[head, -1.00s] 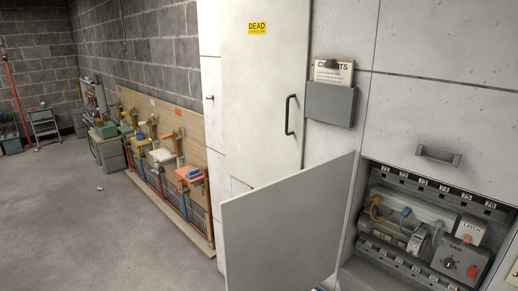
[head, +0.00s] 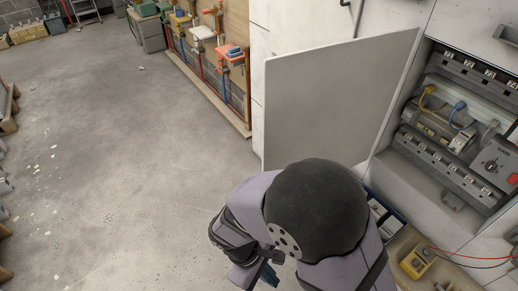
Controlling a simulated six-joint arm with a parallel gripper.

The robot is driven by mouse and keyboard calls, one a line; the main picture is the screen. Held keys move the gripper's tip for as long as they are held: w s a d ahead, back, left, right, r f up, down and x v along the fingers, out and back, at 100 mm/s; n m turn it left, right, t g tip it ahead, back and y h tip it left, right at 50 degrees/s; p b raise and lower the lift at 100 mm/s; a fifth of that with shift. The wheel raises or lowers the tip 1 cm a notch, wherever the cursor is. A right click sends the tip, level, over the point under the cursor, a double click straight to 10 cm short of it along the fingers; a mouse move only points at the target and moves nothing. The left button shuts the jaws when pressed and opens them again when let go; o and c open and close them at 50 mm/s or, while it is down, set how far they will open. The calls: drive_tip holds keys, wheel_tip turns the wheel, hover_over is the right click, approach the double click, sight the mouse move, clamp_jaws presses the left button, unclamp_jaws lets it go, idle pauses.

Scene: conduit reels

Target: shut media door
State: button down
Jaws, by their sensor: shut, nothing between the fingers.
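The media door (head: 330,100) is a flat pale grey panel. It stands open, swung out to the left of the cabinet opening, with its right edge along the opening's left side. Behind the opening (head: 400,165) are grey rails, yellow and blue plugs (head: 459,106), and a grey unit with a dial and a red switch (head: 493,165). My arm, with a black domed joint, fills the bottom middle in front of the door's lower edge and hides part of what lies there. I cannot make out my gripper's fingers in this view.
A blue-edged tray (head: 376,207) with pale items lies below the opening. Grey floor (head: 130,180) is open on the left. Pipes and valves (head: 205,60) line the board behind.

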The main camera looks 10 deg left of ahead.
drive_tip(key=w+a+r+n+t+h, duration=0.1)
drive_tip(key=w+a+r+n+t, duration=0.15)
drive_tip(key=w+a+t, duration=0.35)
drive_tip(key=w+a+r+n+t, duration=0.1)
drive_tip(key=w+a+n+t, duration=0.2)
drive_tip(key=w, duration=0.5)
drive_tip(key=w+a+r+m+t, duration=0.2)
drive_tip(key=w+r, duration=0.1)
drive_tip(key=r, duration=0.3)
drive_tip(key=w+a+r+m+t, duration=0.2)
drive_tip(key=w+r+t, duration=0.1)
drive_tip(key=r, duration=0.4)
drive_tip(key=w+a+r+m+t+h, duration=0.1)
drive_tip(key=w+a+r+m+t, duration=0.1)
drive_tip(key=r, duration=0.5)
drive_tip(key=shift+w+a+t, duration=0.25)
drive_tip(key=shift+w+t, duration=0.15)
drive_tip(key=shift+w, duration=0.4)
drive_tip(key=shift+w+r, duration=0.1)
drive_tip(key=w+d+p, duration=0.5)
drive_tip(key=w+d, duration=0.1)
drive_tip(key=shift+w+d+p, duration=0.25)
drive_tip(key=shift+d+p, duration=0.05)
drive_tip(key=shift+p, duration=0.1)
